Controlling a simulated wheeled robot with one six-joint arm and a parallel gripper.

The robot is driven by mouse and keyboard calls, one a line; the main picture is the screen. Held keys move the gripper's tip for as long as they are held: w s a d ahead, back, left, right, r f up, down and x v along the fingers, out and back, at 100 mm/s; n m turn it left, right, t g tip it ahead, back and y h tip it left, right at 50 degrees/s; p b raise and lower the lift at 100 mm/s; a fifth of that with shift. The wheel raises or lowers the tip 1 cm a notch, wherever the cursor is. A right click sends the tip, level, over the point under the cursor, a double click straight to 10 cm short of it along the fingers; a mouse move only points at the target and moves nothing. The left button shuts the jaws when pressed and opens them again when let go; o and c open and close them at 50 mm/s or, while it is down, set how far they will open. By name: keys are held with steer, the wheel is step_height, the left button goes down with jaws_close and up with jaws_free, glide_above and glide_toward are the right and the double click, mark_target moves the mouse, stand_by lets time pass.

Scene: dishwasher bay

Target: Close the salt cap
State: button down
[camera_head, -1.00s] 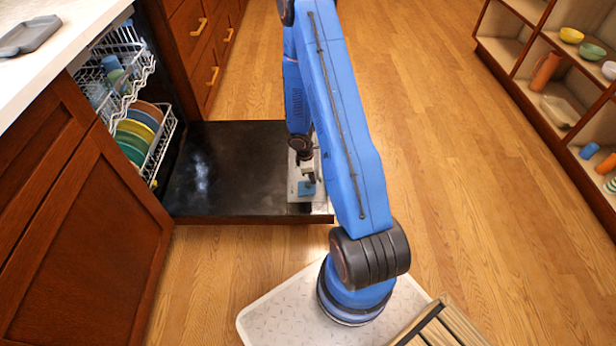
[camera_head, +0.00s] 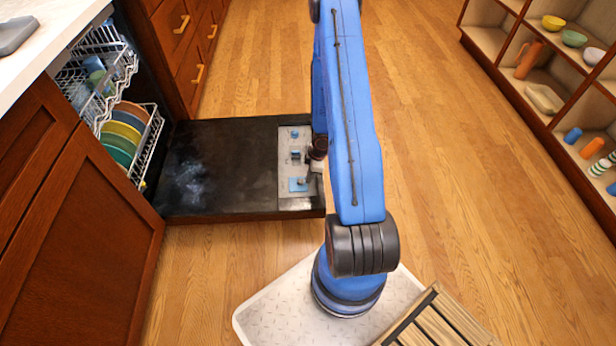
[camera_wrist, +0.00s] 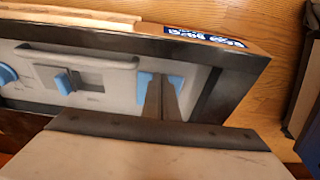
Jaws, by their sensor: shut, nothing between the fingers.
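The dishwasher door lies open, with a light grey panel (camera_head: 285,170) along its right side. The panel carries several blue parts, and no label shows which is the salt cap. The blue part at the panel's near end (camera_head: 298,186) also shows at the right in the wrist view (camera_wrist: 146,79). My gripper (camera_head: 303,181) is over this part, and in the wrist view its shut, empty fingers (camera_wrist: 162,82) cover the part's middle. I cannot tell whether they touch it. A blue tab (camera_wrist: 65,82) sits beside a recess mid-panel. A rounder blue part (camera_wrist: 6,75) is farther left.
The dark door (camera_head: 215,165) is bare left of the panel. Racks with dishes (camera_head: 130,135) stand inside the dishwasher. A shelf unit (camera_head: 545,70) is at the right. The wooden floor (camera_head: 440,150) between is clear.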

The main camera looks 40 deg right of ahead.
steer(key=shift+d+f, duration=0.1)
steer(key=shift+f, duration=0.15)
steer(key=shift+r, duration=0.15)
stand_by(0.4)
